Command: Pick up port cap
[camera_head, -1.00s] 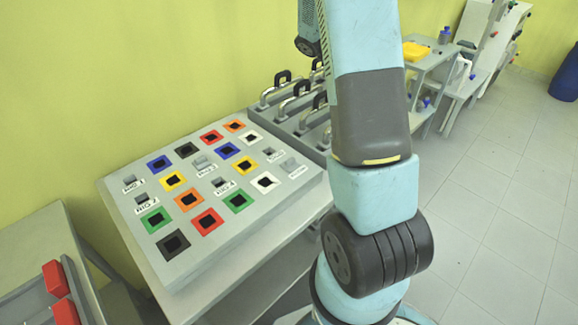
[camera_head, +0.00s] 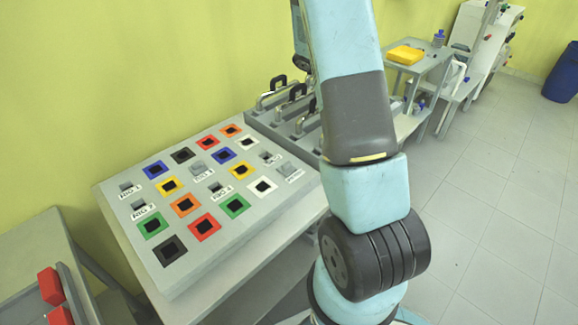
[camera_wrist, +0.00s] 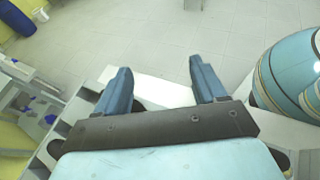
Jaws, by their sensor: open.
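I cannot pick out a port cap for certain in either view. My gripper (camera_wrist: 158,78) shows in the wrist view with its two blue fingers wide apart and nothing between them. Behind the fingers are a pale flat surface (camera_wrist: 160,93) and the tiled floor. The gripper itself cannot be made out in the head view, where my arm covers part of the benches.
A grey panel (camera_head: 212,218) with coloured square sockets stands on a table along the wall. Behind it is a rack with black handles (camera_head: 278,84). Farther off are a yellow box (camera_head: 405,54), a blue bottle (camera_head: 439,38) and a blue barrel (camera_head: 562,72). Floor at right is clear.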

